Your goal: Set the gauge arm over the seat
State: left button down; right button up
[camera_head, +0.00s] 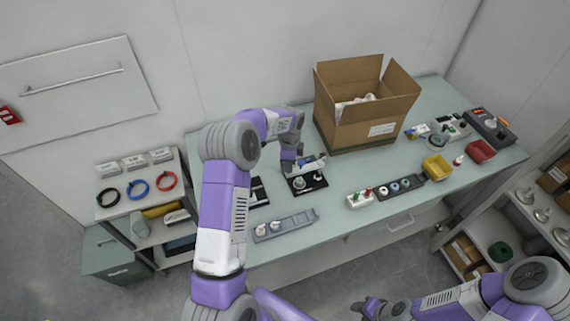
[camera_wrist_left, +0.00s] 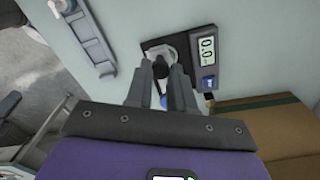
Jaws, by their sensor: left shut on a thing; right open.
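The gauge stands on a black base plate (camera_head: 318,184) on the table, in front of the cardboard box. In the left wrist view the plate (camera_wrist_left: 151,44) carries a display (camera_wrist_left: 207,49) and a blue button (camera_wrist_left: 208,83). A pale round seat (camera_wrist_left: 170,46) shows on the plate, partly hidden by a dark piece, likely the gauge arm (camera_wrist_left: 160,68), between my fingertips. My left gripper (camera_head: 297,165) is shut on this piece; it also shows in the left wrist view (camera_wrist_left: 160,76). My right gripper (camera_head: 371,308) is open and empty, away from the gauge, at the bottom.
An open cardboard box (camera_head: 365,105) stands behind the gauge. A grey tray (camera_head: 286,226) lies in front, and a rack with coloured parts (camera_head: 390,190) lies to the right. Bare table lies between tray and rack.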

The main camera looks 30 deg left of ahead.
pick_arm(q)
jog(key=shift+w+a, duration=0.1)
jog(key=c, duration=1)
grip_release()
notch_tip(320, 180, up, 8)
jog(key=shift+f, duration=0.15)
